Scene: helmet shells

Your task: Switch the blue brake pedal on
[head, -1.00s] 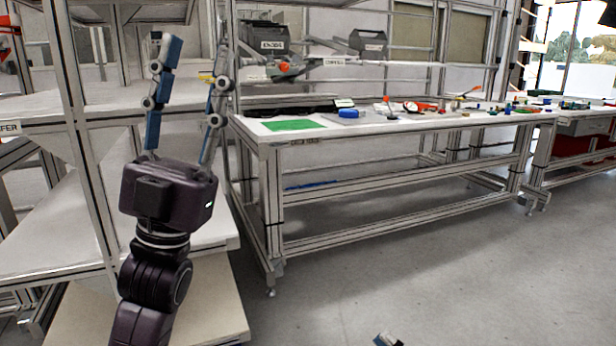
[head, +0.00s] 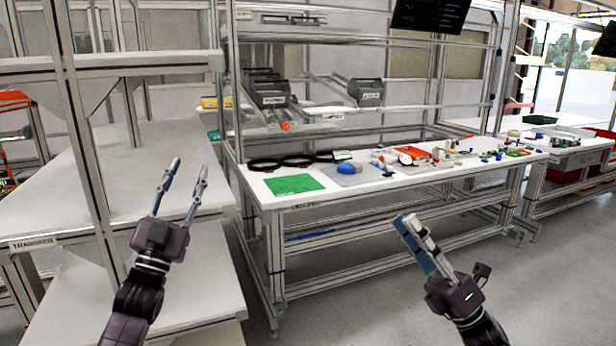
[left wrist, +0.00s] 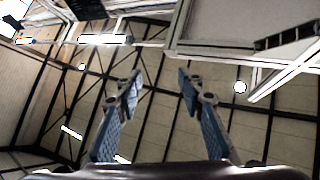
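I cannot make out a brake pedal for certain. A thin blue strip (head: 312,236) shows low under the workbench, partly hidden by the frame, too small to identify. My left gripper (head: 188,167) is open and empty, pointing up in front of the left shelf. In the left wrist view its two fingers (left wrist: 159,82) stand apart with nothing between them, against the ceiling. My right gripper (head: 406,220) is in front of the workbench, pointing up and left. Its fingers overlap in this view, so its opening cannot be judged, and I see nothing held. Both grippers are apart from the blue strip.
The white workbench (head: 385,189) carries a green mat (head: 294,184), a blue round item (head: 349,167), dark rings (head: 298,160) and several small parts. Grey bins (head: 268,93) sit on the rack above. A white shelf (head: 70,180) stands left. Grey floor is open at right.

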